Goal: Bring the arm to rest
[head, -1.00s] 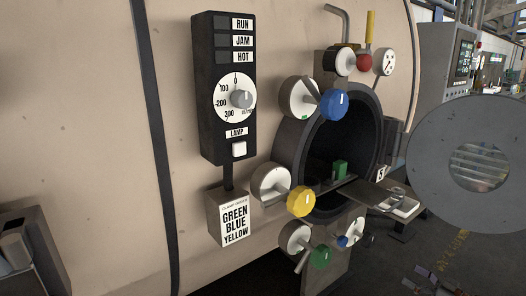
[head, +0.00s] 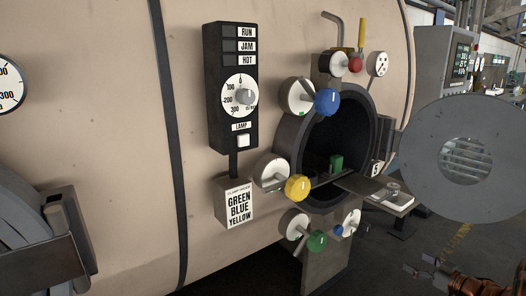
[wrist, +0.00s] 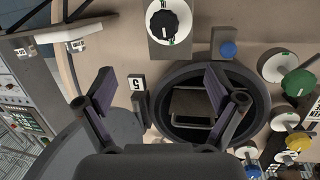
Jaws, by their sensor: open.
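My gripper (wrist: 158,78) shows in the wrist view with its two dark fingers spread wide apart. Nothing is between them. Beyond the fingers is the round dark opening (wrist: 205,105) of the machine, with a numbered 5 plate (wrist: 138,83) beside it. The gripper appears apart from both. In the head view a copper-coloured part of my arm shows at the bottom right corner, low and in front of the machine. Most of the arm is outside that view.
The beige vessel (head: 110,120) carries a lamp panel (head: 231,150), a blue knob (head: 326,101), a yellow knob (head: 297,188) and a green knob (head: 317,240). A round grey door (head: 430,185) stands open at right.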

